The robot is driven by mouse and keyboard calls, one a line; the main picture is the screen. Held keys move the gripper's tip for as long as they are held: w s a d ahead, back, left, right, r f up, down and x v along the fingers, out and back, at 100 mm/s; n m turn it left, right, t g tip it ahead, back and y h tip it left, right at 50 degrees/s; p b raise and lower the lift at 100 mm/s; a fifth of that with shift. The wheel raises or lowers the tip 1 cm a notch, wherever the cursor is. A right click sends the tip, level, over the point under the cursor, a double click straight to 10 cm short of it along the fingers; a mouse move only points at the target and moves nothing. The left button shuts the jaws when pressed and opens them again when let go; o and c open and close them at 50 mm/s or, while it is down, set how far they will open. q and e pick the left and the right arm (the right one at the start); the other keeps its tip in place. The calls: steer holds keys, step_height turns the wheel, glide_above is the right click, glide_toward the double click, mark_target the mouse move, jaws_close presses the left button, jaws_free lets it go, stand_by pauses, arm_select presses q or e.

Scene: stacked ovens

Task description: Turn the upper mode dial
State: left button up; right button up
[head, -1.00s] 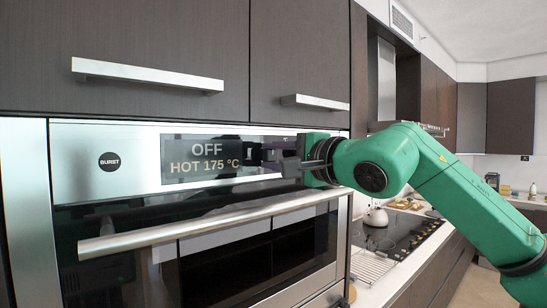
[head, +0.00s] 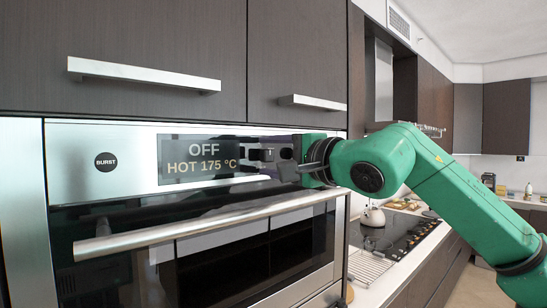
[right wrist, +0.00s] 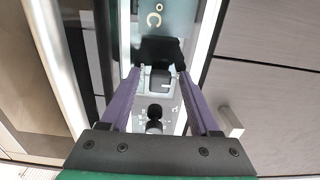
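The upper oven's control panel (head: 75,165) has a dark display (head: 200,178) reading "OFF" and "HOT 175 °C". Small dark dials (head: 254,154) sit right of the display; which one is the mode dial I cannot tell. My right gripper (head: 284,171) is in front of the panel's right part and partly covers it. In the right wrist view its two purple fingers (right wrist: 158,73) are spread apart with nothing held. A black dial (right wrist: 160,50) lies just beyond the fingertips, and a smaller black knob (right wrist: 154,112) shows between the fingers. My left gripper is out of view.
A long oven door handle (head: 200,228) juts out below the panel. Dark cupboards with bar handles (head: 145,74) are above. A black round "BURST" badge (head: 106,162) is at the panel's left. A cooktop with a kettle (head: 372,215) stands to the right.

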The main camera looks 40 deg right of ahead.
steer(key=s+b, duration=0.7)
steer(key=s, duration=0.7)
steer(key=shift+s+a, duration=0.2)
steer(key=shift+s, duration=0.1)
